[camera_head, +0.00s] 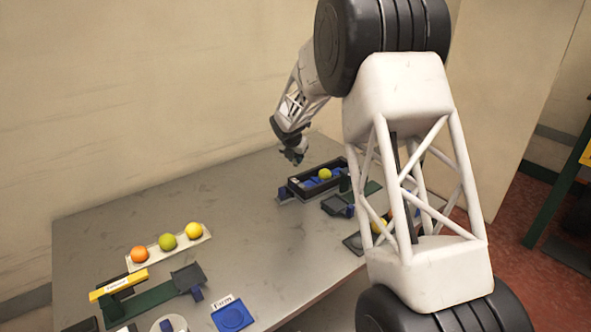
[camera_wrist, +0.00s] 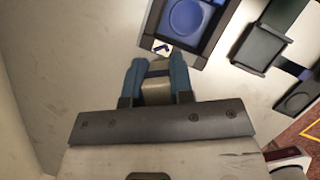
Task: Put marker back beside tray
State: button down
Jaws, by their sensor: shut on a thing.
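My gripper (camera_head: 293,155) is above the far part of the table, just left of and above the dark tray (camera_head: 322,191). In the wrist view my gripper (camera_wrist: 158,68) has its two blue fingers shut on a small beige block with a dark blue band, apparently the marker (camera_wrist: 157,87). The fingers and the wrist hide part of it. The tray's dark rim shows ahead of the fingertips in the wrist view (camera_wrist: 166,35), with a blue round pocket inside. In the head view the tray holds a yellow-green fruit (camera_head: 325,174).
Dark holders (camera_head: 339,207) stand right of the tray. A white rack (camera_head: 170,250) with orange, green and yellow fruits is at left. The middle of the table (camera_head: 240,225) is clear.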

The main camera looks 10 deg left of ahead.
jog(key=w+d+f+m, duration=0.1)
jog(key=w+d+m, duration=0.1)
jog(key=w+d, duration=0.4)
jog(key=w+d+f+m+h, duration=0.1)
jog(key=w+d, duration=0.5)
jog(key=d, duration=0.7)
jog(key=w+d+f+m+g+h, duration=0.1)
jog(key=w+d+f+m, duration=0.2)
jog(key=w+d, duration=0.3)
jog(key=d, duration=0.3)
jog(key=shift+w+d, duration=0.2)
jog(key=shift+w, duration=0.15)
jog(key=shift+f, duration=0.2)
jog(key=shift+f, duration=2.7)
jog(key=shift+f, duration=0.6)
jog(key=c, duration=0.5)
grip_release()
jog(key=shift+r, duration=0.1)
